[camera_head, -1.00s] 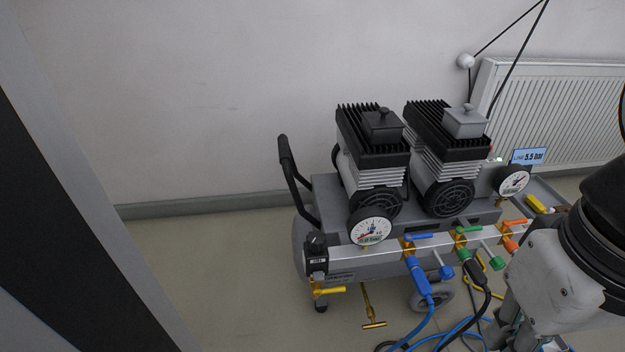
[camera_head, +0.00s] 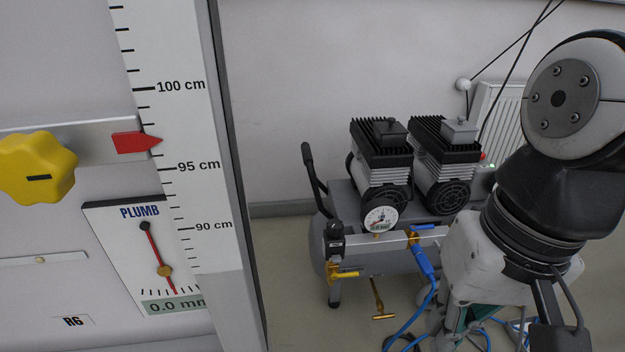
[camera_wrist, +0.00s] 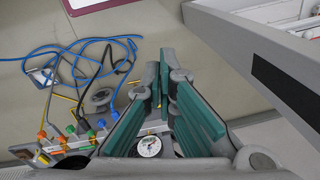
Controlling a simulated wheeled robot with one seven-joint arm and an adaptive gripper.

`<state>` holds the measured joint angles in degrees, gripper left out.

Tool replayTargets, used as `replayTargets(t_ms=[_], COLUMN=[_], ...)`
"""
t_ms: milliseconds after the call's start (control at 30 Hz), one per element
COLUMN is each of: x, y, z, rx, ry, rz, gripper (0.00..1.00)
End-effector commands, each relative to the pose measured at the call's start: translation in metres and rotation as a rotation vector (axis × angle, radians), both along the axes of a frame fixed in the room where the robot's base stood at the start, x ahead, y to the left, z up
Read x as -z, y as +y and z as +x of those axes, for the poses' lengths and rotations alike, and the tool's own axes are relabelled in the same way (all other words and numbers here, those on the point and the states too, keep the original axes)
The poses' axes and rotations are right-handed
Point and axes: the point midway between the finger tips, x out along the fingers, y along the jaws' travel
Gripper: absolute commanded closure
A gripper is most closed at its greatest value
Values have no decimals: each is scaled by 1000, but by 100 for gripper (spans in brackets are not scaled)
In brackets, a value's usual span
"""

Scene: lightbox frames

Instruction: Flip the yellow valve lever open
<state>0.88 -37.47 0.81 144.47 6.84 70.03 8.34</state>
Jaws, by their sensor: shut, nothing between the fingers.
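The yellow valve lever (camera_head: 345,274) sits at the left end of the compressor's silver manifold in the head view. It lies sideways, pointing right from a brass valve body. My gripper, with green finger pads, shows in the wrist view (camera_wrist: 165,100), shut with nothing held, above the compressor. In the head view only a little of its green (camera_head: 480,318) shows below my arm. It is to the right of the lever and apart from it. I cannot clearly make out the yellow lever in the wrist view, where the fingers cover part of the manifold.
The compressor (camera_head: 370,262) stands on the floor by the wall, with a blue lever (camera_head: 424,227) and blue hose (camera_head: 424,262). A brass T-shaped piece (camera_head: 379,300) is below. A scale board (camera_head: 175,110) with a yellow knob (camera_head: 38,167) fills the left. Hoses lie on the floor (camera_wrist: 75,55).

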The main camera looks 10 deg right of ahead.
Motion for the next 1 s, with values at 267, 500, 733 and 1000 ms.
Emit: replayTargets(t_ms=[267,500,733,1000], x=[-7,-12,-6,21], y=[22,49,70,72], z=[42,106,185,270], rx=[156,424,796,1279], ry=[-8,-1,29,86], rz=[95,236,390,522], gripper=[100,100,100,100])
